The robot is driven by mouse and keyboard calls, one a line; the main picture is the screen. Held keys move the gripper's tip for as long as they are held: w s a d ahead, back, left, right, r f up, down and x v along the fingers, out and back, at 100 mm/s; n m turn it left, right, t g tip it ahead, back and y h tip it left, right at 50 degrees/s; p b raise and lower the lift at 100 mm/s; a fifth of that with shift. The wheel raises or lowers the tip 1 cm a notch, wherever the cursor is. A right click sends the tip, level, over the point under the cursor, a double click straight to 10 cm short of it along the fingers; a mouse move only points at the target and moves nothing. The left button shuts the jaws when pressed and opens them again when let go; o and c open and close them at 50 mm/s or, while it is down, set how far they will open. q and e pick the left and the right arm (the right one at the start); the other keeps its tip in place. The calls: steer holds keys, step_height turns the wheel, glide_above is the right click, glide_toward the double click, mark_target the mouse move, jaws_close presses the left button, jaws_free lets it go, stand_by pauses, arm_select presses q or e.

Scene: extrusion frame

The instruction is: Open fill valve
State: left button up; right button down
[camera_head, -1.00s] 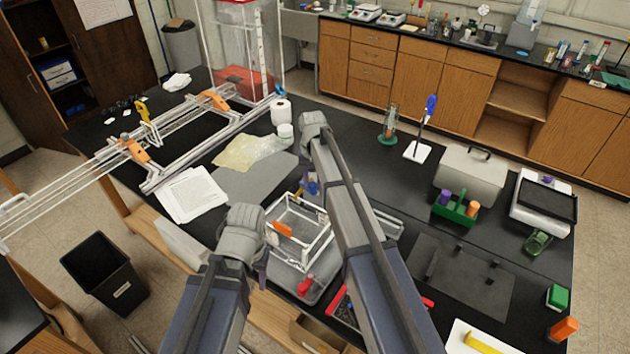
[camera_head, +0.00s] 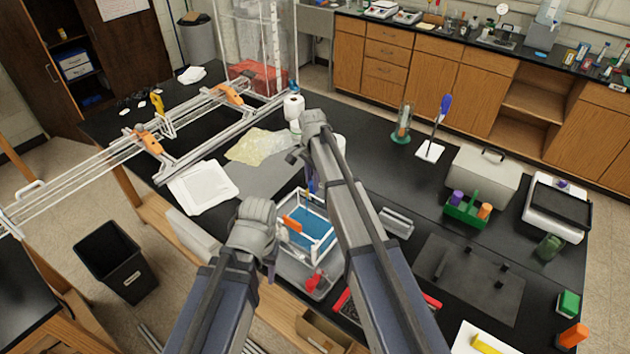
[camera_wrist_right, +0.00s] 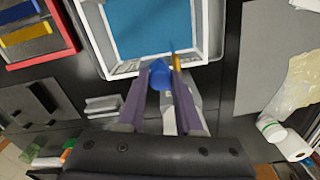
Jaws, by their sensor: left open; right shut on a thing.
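A clear tank with a white frame (camera_head: 332,238) stands at the front of the black bench, with a flat blue surface (camera_head: 312,229) inside it. It also shows at the top of the right wrist view (camera_wrist_right: 215,45). My right gripper (camera_head: 309,178) is at the tank's far side. In the right wrist view its purple fingers (camera_wrist_right: 163,88) are shut on a blue knob, which I take for the fill valve (camera_wrist_right: 160,74). A small yellow part (camera_wrist_right: 177,62) is beside it. My left gripper (camera_head: 268,262) is open, at the tank's left side. A red valve (camera_head: 316,281) is low on the tank's front.
A white rail frame with orange clamps (camera_head: 150,142) spans the left of the bench. A yellowish crumpled sheet (camera_head: 259,146) and a white roll (camera_head: 293,110) lie behind the tank. A red-edged tray (camera_head: 431,300) is partly hidden behind my right arm.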

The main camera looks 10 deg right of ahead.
steer(key=shift+a+m, duration=0.15)
steer(key=shift+m, duration=0.15)
stand_by(0.4)
steer(key=c, duration=0.6)
jaws_free()
steer(key=shift+o, duration=0.2)
step_height(320, 180, up, 8)
steer(key=p, duration=0.8)
steer(key=shift+f, duration=0.1)
steer(key=shift+c, duration=0.4)
